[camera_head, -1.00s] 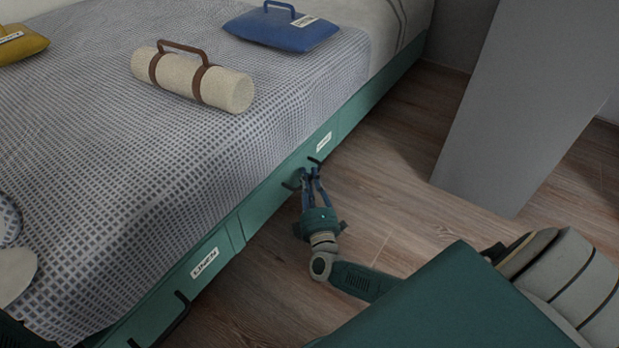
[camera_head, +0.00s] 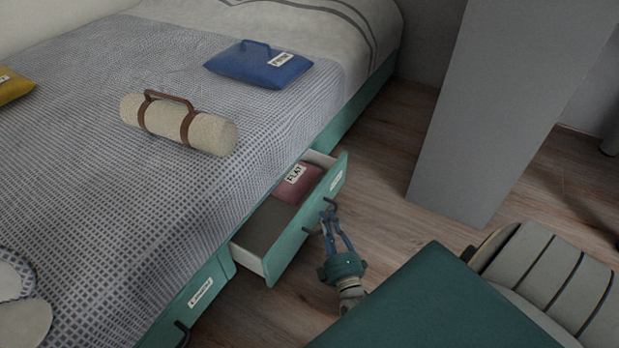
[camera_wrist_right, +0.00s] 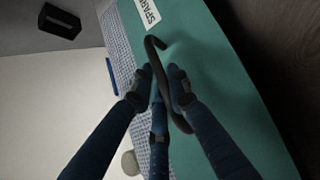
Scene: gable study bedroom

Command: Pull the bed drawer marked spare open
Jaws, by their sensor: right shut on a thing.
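The green bed drawer (camera_head: 300,235) marked spare stands partly out from the bed's side, and its inside shows. A dark red packet labelled FLAT (camera_head: 297,183) lies in its far part; the near part looks bare. The label SPARE (camera_wrist_right: 148,12) shows in the right wrist view. My right gripper (camera_head: 328,212) is shut on the dark drawer handle (camera_wrist_right: 156,62), in front of the drawer. In the right wrist view its fingers (camera_wrist_right: 165,95) close around the bar. My left gripper is not in view.
A second drawer labelled LINEN (camera_head: 200,291) is shut at the near left. A grey upright panel (camera_head: 490,110) stands right of the drawer, with wooden floor (camera_head: 385,175) between. A blue packet (camera_head: 258,66) and a cream roll (camera_head: 180,122) lie on the bed.

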